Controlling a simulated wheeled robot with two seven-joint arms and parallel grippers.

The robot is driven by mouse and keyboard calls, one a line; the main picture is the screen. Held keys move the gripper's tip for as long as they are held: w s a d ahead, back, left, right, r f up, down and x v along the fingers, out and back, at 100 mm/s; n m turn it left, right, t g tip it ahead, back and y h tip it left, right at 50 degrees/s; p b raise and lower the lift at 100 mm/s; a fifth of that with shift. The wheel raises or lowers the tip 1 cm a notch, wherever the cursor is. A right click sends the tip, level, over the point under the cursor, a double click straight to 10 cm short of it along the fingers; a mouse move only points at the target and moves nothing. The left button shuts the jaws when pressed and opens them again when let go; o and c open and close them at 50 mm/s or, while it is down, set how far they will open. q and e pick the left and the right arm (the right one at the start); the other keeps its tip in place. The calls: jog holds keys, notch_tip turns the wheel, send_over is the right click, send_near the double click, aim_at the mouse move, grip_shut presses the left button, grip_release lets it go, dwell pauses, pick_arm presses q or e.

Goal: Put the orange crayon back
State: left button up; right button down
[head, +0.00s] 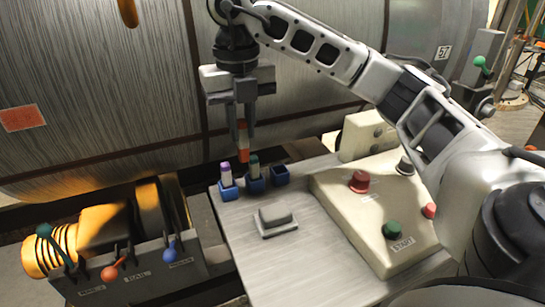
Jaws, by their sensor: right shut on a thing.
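My right gripper (240,128) is shut on the orange crayon (243,141) and holds it upright. The crayon's lower end appears above or behind the blue holders; its exact height over them is hard to tell. The right holder (280,176) looks empty. My left gripper is not in view.
A grey block (276,217) sits on the table (290,270) in front of the holders. A beige control box (375,215) with red and green buttons stands right. Levers (110,272) line the left. A large metal drum (100,90) fills the back.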

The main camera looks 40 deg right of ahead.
jog(key=shift+w+d+f+p, duration=0.15)
jog(key=shift+w+d+f, duration=0.05)
jog(key=shift+d+f, duration=1.65)
jog(key=shift+w+d+f+p, duration=0.2)
jog(key=shift+w+d+f, duration=0.05)
jog(key=shift+d+f, duration=1.6)
jog(key=shift+w+d+f+p, duration=0.2)
jog(key=shift+d+f, duration=1.35)
jog(key=shift+f, duration=0.55)
jog(key=c, duration=1.4)
grip_release()
jog(key=shift+o, duration=0.2)
jog(key=shift+r, duration=0.1)
notch_tip(320, 180, up, 12)
